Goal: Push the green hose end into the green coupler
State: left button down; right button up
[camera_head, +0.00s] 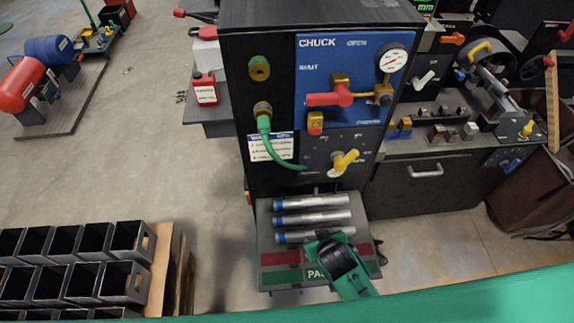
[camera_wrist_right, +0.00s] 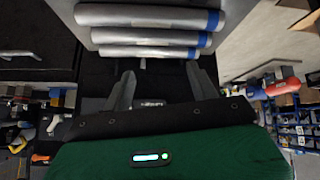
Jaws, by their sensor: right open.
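In the head view, the green hose (camera_head: 272,148) hangs in a curve on the black machine front. Its thicker green upper end (camera_head: 264,124) is at a metallic round fitting (camera_head: 262,107); I cannot tell whether it is seated in it. Its lower end runs to the panel under the yellow handle. A round green and brass coupler (camera_head: 259,68) is above that fitting, with nothing in it. My right gripper (camera_head: 326,238) is over the tray below the machine, well under the hose. The right wrist view shows its two fingers (camera_wrist_right: 161,88) apart and empty. My left gripper is not in view.
The tray (camera_head: 266,255) holds several metal cylinders (camera_head: 312,218) with blue ends. The machine front has a red handle (camera_head: 330,98), a yellow handle (camera_head: 345,160) and a gauge (camera_head: 392,60). Black bins (camera_head: 125,283) stand at lower left. The floor between is clear.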

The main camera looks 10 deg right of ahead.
jog(key=w+a+r+t, duration=0.2)
jog(key=a+r, duration=0.1)
jog(key=r, duration=0.3)
jog(key=w+a+r+t, duration=0.2)
jog(key=w+r, duration=0.1)
jog(key=r, duration=0.4)
jog(key=t+y, duration=0.3)
jog(key=t, duration=0.1)
send_near(267, 133)
jog(key=shift+m+h, duration=0.3)
jog(key=p+x, duration=0.3)
jog(key=x, duration=0.8)
jog(key=shift+a, duration=0.2)
jog(key=shift+w+a+f+p, duration=0.15)
jog(key=shift+w+p, duration=0.25)
jog(key=shift+w, duration=0.2)
